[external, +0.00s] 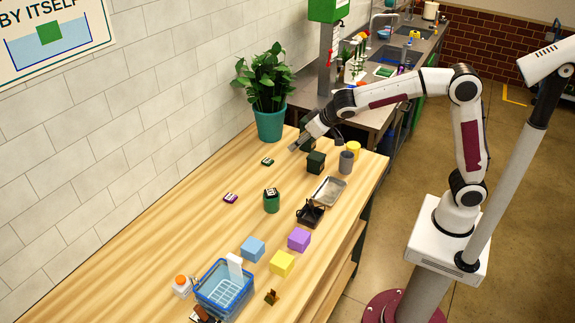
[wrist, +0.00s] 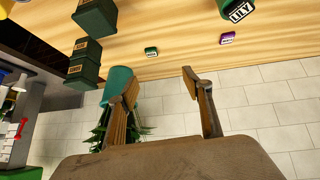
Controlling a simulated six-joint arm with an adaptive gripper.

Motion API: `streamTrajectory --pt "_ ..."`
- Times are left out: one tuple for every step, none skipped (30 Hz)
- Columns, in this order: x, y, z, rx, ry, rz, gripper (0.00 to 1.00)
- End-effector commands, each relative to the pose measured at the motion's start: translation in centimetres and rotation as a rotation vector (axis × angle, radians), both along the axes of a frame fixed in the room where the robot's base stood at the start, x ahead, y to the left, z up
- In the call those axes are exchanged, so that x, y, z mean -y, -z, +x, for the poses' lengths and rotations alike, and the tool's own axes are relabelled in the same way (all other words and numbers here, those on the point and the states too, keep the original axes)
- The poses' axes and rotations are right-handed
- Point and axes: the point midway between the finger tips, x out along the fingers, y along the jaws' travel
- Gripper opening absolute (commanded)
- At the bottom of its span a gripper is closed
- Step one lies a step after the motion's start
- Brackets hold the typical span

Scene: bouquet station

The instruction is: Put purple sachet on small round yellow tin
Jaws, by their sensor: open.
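The purple sachet (external: 230,197) lies flat on the wooden table, left of the green canister; it also shows at the upper right of the wrist view (wrist: 228,38). A bit of yellow (wrist: 5,8) at the wrist view's top left corner may be this tin. My gripper (external: 297,147) is open and empty above the far part of the table, near the plant; its two spread fingers show in the wrist view (wrist: 160,82). It is well apart from the sachet.
Dark green boxes (external: 315,163) stand between my gripper and the tin. A green sachet (external: 267,161), green canister (external: 271,201), metal tray (external: 328,191), black holder (external: 310,214), coloured cubes (external: 282,263) and blue basket (external: 225,289) occupy the table. A potted plant (external: 270,124) stands behind.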

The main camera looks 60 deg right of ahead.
Motion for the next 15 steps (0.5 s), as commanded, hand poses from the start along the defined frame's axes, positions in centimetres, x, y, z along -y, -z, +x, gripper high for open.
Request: streamTrajectory --pt "-1.0 0.7 1.0 0.004 -0.006 0.0 0.5" --pt "-1.5 1.0 1.5 0.007 -0.008 0.001 0.5" --pt "-2.3 1.4 2.2 0.013 -0.011 0.002 0.5" --pt "-2.8 1.8 2.6 0.016 -0.014 0.004 0.5" --pt "-3.4 2.1 3.1 0.021 -0.018 0.006 0.5" --pt "-4.1 2.6 3.8 0.025 -0.021 0.007 0.5" --pt "-4.7 3.0 4.2 0.029 -0.023 0.01 0.5" --pt "-5.3 3.3 4.7 0.033 -0.026 0.011 0.5" --pt "-6.1 3.9 5.3 0.038 -0.031 0.012 0.5" --pt "-6.7 4.2 5.7 0.043 -0.034 0.016 0.5" --pt "-7.3 4.7 6.1 0.046 -0.038 0.017 0.5" --pt "-8.1 5.2 6.7 0.051 -0.04 0.02 0.5" --pt "-8.7 5.7 7.0 0.053 -0.045 0.021 0.5" --pt "-9.4 6.1 7.4 0.057 -0.047 0.024 0.5" --pt "-10.2 6.7 7.9 0.062 -0.053 0.027 0.5"
